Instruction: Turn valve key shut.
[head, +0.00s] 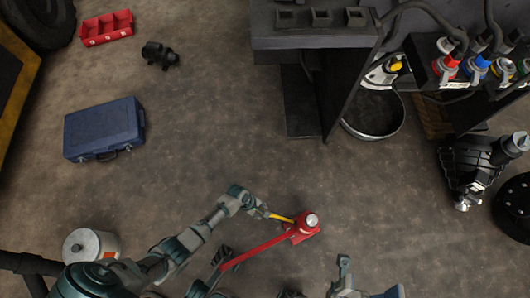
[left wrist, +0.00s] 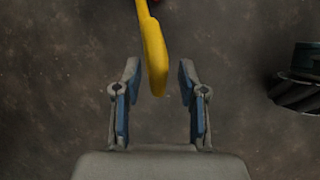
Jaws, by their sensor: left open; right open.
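The valve key is a yellow bar (head: 281,217) at the red jack (head: 302,228), on the floor below centre in the head view. In the left wrist view the yellow bar (left wrist: 154,52) comes down from the top, its lower end between my open left fingers (left wrist: 158,82), with gaps on both sides. In the head view my left gripper (head: 262,211) is at the bar's left end, small and partly hidden. The jack has a long red handle (head: 262,250) running down-left. My right gripper (head: 369,280) is open at the bottom edge, apart from the jack and partly cut off.
Floor around the jack's right and far side is clear.

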